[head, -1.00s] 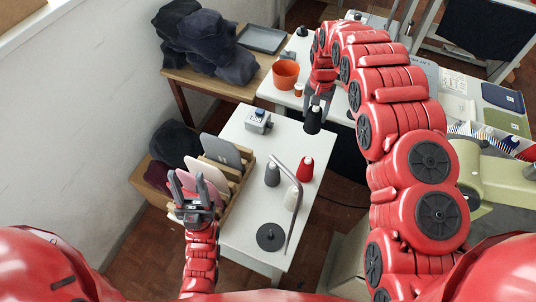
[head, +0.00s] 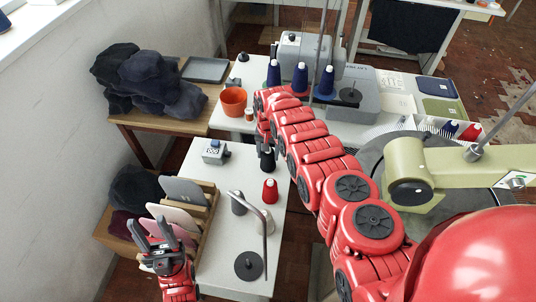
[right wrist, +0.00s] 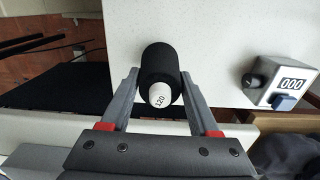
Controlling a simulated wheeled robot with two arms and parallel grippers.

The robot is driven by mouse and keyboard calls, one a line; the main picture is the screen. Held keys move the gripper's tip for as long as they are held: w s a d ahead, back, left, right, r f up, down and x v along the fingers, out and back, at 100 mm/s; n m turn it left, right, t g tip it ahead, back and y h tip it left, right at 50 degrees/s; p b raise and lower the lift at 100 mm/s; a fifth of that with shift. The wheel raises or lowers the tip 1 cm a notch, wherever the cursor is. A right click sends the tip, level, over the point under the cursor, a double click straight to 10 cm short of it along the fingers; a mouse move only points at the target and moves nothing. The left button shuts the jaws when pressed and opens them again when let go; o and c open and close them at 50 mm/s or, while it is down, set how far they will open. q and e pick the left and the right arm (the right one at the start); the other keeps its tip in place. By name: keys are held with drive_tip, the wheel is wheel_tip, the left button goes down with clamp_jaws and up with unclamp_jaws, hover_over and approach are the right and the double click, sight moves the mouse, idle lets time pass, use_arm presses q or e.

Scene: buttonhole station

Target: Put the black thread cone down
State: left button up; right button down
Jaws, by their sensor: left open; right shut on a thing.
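The black thread cone (head: 267,160) is in my right gripper (head: 265,143), at the far right part of the white table (head: 225,258). In the right wrist view the black cone (right wrist: 160,62) sits between the two fingers of my right gripper (right wrist: 160,88), its white tip marked 120 facing the camera. I cannot tell whether its base touches the table. My left gripper (head: 154,232) is open and empty at the front left, by the wooden rack.
A wooden rack (head: 207,226) holds cloth panels on the left. Bare tabletop lies between.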

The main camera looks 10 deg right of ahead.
drive_tip(key=shift+f, duration=0.15)
drive_tip(key=shift+c, duration=0.6)
unclamp_jaws()
